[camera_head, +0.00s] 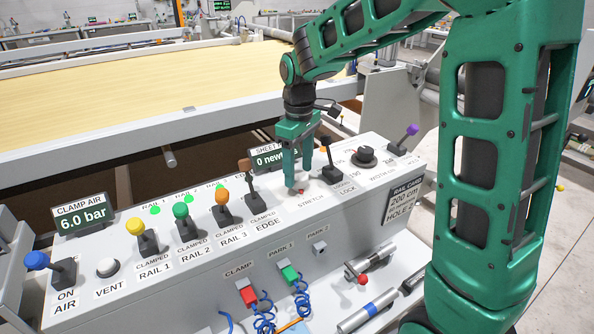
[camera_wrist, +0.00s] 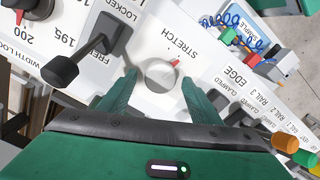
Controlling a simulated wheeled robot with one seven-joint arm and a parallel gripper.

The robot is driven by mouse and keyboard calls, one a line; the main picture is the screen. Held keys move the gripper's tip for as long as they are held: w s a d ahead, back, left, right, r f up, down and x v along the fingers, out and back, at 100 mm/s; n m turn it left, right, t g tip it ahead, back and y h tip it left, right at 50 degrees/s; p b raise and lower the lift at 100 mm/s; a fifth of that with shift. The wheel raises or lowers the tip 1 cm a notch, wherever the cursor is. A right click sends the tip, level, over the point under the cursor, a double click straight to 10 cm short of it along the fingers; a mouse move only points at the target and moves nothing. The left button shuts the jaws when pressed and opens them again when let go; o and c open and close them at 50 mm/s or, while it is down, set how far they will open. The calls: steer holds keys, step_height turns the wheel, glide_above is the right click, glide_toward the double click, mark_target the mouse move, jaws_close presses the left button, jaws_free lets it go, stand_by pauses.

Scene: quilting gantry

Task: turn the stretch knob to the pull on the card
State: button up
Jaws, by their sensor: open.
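The stretch knob (camera_wrist: 163,74) is a round, light knob with a red pointer mark, beside the STRETCH label on the white sloped panel. My gripper (camera_wrist: 159,82) is open, with its green fingers on either side of the knob; I cannot tell if they touch it. The sheet display (camera_head: 268,159), partly hidden by my gripper, reads 0 newtons. The rail card (camera_head: 402,204) on the panel's front shows 200 cm and HOLE; its smaller line is too small to read.
A black lock lever (camera_head: 329,166) stands close right of my gripper, then the width dial (camera_head: 363,155) and a purple lever (camera_head: 406,138). The clamp air display (camera_head: 83,215) reads 6.0 bar.

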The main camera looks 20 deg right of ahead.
steer(key=shift+f, duration=0.35)
steer(key=c, duration=1)
steer(key=shift+c, duration=0.2)
steer(key=shift+m, duration=0.3)
steer(key=m, duration=0.4)
steer(key=shift+m, duration=2.1)
